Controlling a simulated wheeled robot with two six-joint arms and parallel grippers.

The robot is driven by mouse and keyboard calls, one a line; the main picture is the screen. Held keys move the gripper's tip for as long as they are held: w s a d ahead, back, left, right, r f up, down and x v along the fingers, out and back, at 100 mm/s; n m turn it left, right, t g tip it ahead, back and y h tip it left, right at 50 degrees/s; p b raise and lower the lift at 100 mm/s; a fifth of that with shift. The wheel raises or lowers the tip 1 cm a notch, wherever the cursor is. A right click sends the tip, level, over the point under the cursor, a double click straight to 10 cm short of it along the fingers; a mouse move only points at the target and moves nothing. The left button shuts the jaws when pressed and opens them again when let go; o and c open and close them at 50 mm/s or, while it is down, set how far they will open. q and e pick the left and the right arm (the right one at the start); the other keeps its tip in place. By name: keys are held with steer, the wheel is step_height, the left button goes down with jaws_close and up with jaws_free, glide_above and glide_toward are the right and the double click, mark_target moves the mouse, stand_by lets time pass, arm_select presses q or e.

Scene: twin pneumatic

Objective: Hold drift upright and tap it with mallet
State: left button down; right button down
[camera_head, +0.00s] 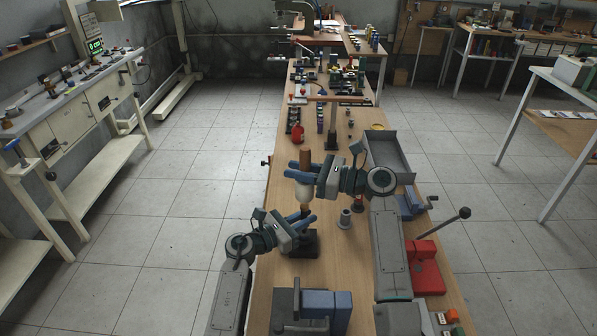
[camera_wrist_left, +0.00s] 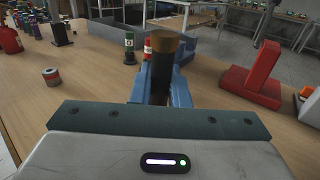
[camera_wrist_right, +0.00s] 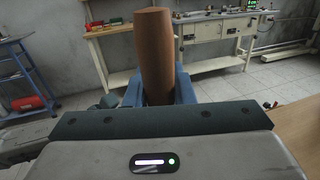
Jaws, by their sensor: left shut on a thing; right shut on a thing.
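The drift (camera_head: 306,208), a dark upright rod with a brown top, is held in my left gripper (camera_head: 302,222). It also shows in the left wrist view (camera_wrist_left: 161,70) between the blue fingers. Below it is a dark block (camera_head: 309,249); whether the drift touches it I cannot tell. My right gripper (camera_head: 302,172) is higher and shut on the mallet's brown handle (camera_head: 306,157), which stands nearly upright in the right wrist view (camera_wrist_right: 154,50). The mallet's pale head (camera_head: 303,190) hangs below the fingers, over the drift's top. Whether they touch is unclear.
A small grey cylinder (camera_head: 345,219) stands right of the drift. A grey tray (camera_head: 390,150), a red lever press (camera_head: 425,270) and a blue-grey vise (camera_head: 315,305) stand nearby. Several small items fill the far table.

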steer(key=shift+r, duration=1.95)
arm_select(q)
steer(key=c, duration=1.3)
jaws_free()
